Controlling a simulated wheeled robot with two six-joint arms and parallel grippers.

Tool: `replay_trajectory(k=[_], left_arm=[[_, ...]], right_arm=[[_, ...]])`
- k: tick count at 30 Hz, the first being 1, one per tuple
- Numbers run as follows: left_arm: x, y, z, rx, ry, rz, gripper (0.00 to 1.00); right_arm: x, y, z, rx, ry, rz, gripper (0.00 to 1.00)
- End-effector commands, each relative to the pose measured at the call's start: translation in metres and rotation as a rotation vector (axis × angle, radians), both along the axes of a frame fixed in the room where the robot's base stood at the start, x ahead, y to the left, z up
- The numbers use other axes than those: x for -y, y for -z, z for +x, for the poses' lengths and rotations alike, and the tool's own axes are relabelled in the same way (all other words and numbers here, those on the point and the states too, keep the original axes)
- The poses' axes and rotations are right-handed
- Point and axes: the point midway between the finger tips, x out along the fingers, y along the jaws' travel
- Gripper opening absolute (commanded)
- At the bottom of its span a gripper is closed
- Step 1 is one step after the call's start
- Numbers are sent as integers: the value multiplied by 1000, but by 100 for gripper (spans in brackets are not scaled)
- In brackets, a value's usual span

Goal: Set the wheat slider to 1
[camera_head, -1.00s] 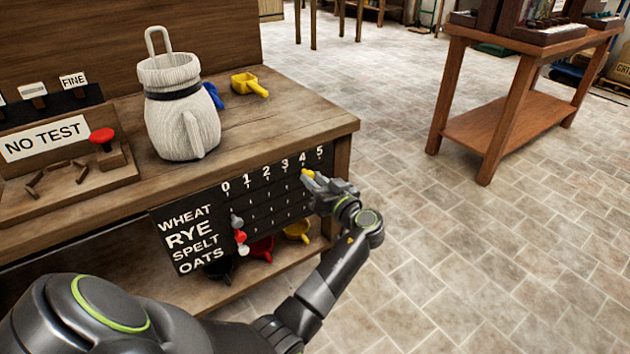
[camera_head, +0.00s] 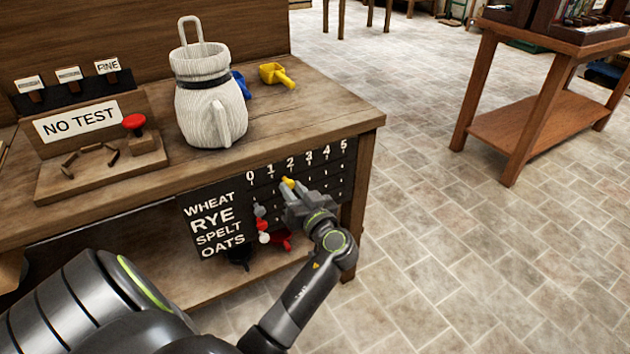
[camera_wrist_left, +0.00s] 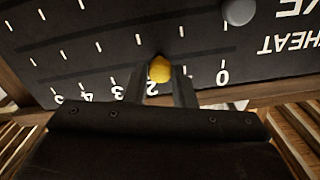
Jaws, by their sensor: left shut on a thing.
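The slider board (camera_head: 210,248) is a black panel on the bench front, with rows WHEAT, RYE, SPELT, OATS and a scale 0 to 5. The yellow wheat knob (camera_head: 288,182) sits in the top row at about the 2 mark. It also shows in the left wrist view (camera_wrist_left: 160,69), where the board appears upside down. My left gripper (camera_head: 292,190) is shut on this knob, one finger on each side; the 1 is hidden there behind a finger. The grey (camera_head: 259,211), red (camera_head: 262,226) and white (camera_head: 264,239) knobs of the lower rows sit near 0. My right gripper is out of view.
A red scoop (camera_head: 283,240) lies below the board.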

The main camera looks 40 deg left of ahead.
Motion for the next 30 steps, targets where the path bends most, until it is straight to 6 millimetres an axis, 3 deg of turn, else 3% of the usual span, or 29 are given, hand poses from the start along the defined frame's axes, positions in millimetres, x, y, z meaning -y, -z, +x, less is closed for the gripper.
replay_trajectory(k=[6,19,20,24,30], left_arm=[[-10,-1,-24,1,0,2,0],[-12,-1,-27,2,1,1,0],[-12,-1,-27,2,1,1,27],[-12,-1,-27,2,1,1,45],[-11,0,-27,1,0,1,45]], right_arm=[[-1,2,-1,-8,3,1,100],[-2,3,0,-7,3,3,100],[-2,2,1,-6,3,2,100],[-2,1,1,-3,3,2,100],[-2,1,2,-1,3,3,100]])
